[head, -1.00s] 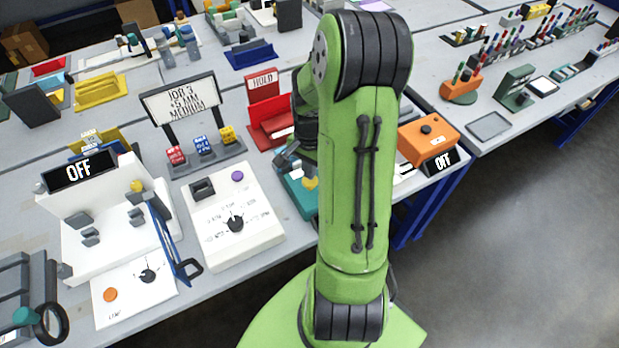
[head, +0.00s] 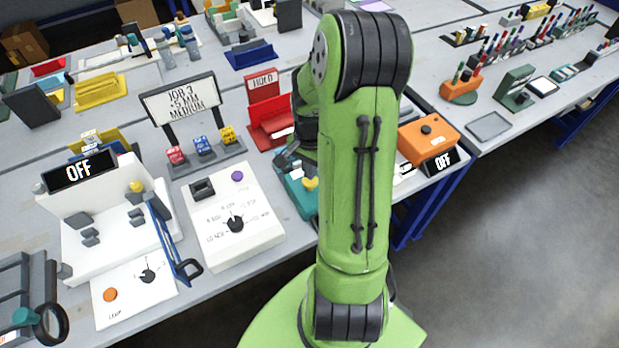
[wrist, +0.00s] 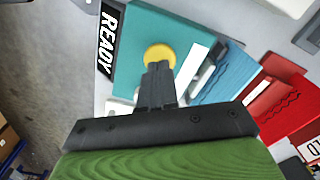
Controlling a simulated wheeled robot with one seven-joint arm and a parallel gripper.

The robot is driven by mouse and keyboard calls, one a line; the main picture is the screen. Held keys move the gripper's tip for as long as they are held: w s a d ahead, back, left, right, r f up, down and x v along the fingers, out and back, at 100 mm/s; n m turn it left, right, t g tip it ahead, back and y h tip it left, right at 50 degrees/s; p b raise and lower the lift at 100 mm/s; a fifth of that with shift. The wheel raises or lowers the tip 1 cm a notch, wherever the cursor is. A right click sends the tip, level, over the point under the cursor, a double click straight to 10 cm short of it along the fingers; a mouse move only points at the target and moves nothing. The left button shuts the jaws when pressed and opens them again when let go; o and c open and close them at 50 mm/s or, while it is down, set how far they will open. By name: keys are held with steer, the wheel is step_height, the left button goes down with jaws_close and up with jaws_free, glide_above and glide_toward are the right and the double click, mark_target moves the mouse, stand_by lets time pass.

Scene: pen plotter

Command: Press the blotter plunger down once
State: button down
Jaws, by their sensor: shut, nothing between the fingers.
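The blotter is a teal block (wrist: 135,37) with a round yellow plunger cap (wrist: 159,53) on top. In the head view the teal block (head: 301,196) and part of the yellow cap (head: 311,183) show left of my green arm, which hides the rest. My gripper (wrist: 158,68) is shut and empty, with its fingertips over the near edge of the cap in the wrist view.
A READY display (wrist: 107,41) stands beside the teal block. A blue block (wrist: 224,78) and a red HOLD tray (wrist: 285,98) are close on the other side. A white panel with a dial (head: 235,215) lies to the left, and an orange box (head: 428,137) to the right.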

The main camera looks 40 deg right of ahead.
steer(key=shift+f, duration=0.1)
stand_by(0.3)
steer(key=shift+f+b, duration=0.35)
steer(key=shift+b, duration=0.05)
steer(key=shift+f+b, duration=0.95)
steer(key=shift+f, duration=0.2)
steer(key=shift+r, duration=0.15)
step_height(320, 180, up, 7)
steer(key=p, duration=0.6)
stand_by(0.6)
